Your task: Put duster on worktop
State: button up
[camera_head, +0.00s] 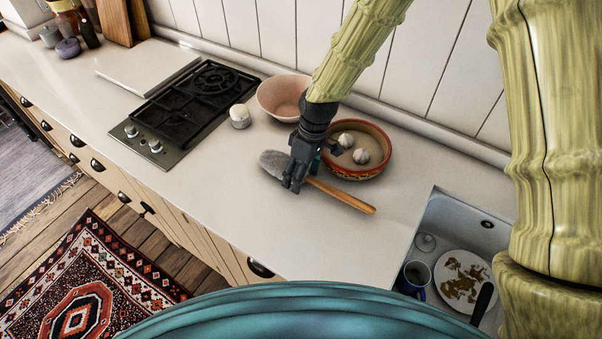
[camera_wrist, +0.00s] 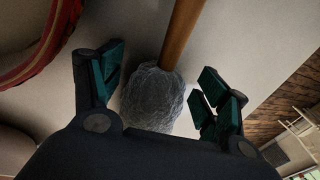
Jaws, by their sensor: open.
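The duster, with a grey fluffy head (camera_head: 277,164) and a wooden handle (camera_head: 345,194), lies on the pale worktop (camera_head: 220,205) between the stove and the sink. My gripper (camera_head: 293,184) is right over the duster where the head meets the handle. In the wrist view the duster's grey head (camera_wrist: 153,97) is between my two open fingers (camera_wrist: 160,90), with its handle running up and away. The fingers are apart from each other and show no hold on it. Whether they touch the duster or the worktop cannot be told.
A patterned bowl (camera_head: 383,168) with white bulbs stands just behind the duster, close to my gripper. The sink (camera_head: 437,222) with dishes is at right.

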jog(key=b+v, duration=0.4)
jog(key=v, duration=0.8)
jog(key=shift+r, duration=0.15)
dwell(0.5)
